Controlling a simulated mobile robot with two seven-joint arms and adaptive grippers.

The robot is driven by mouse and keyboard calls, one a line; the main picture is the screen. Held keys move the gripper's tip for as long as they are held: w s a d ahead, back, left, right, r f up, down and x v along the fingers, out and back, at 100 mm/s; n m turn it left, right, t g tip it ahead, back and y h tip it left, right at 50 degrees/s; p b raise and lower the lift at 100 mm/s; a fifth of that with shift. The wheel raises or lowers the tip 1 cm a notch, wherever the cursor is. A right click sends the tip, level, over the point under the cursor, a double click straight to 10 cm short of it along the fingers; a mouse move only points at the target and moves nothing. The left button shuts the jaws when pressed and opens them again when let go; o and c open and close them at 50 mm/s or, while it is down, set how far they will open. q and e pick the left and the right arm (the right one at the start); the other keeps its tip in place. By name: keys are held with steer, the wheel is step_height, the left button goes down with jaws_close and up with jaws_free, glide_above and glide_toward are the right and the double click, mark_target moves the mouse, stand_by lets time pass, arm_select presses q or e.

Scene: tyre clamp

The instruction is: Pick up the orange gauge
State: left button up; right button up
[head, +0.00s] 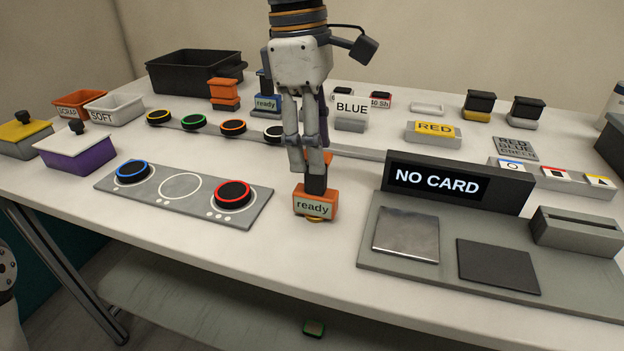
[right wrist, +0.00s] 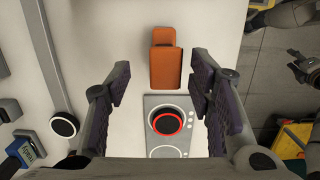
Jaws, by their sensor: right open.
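The orange gauge (head: 316,204) stands upright near the front middle of the table, with a label reading "ready" on its front. In the right wrist view the orange gauge (right wrist: 168,70) lies between and just beyond the fingertips. My right gripper (head: 314,178) points down over it and hides part of its upper half in the head view. In the right wrist view my right gripper (right wrist: 160,85) is open, with one finger to each side of the gauge and visible gaps. My left gripper is not clearly seen.
A grey panel (head: 180,187) with blue- and red-ringed pucks lies left of the gauge. The "NO CARD" station (head: 455,187) stands close on its right. Another orange block (head: 223,92) and a blue "ready" gauge (head: 267,104) stand farther back. The table's front edge is near.

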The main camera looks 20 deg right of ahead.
mark_target(319, 192)
steer(key=f, duration=0.5)
steer(key=s+f, duration=0.1)
steer(key=f, duration=0.2)
steer(key=shift+d+f, duration=0.1)
steer(key=shift+d, duration=0.15)
jaws_close()
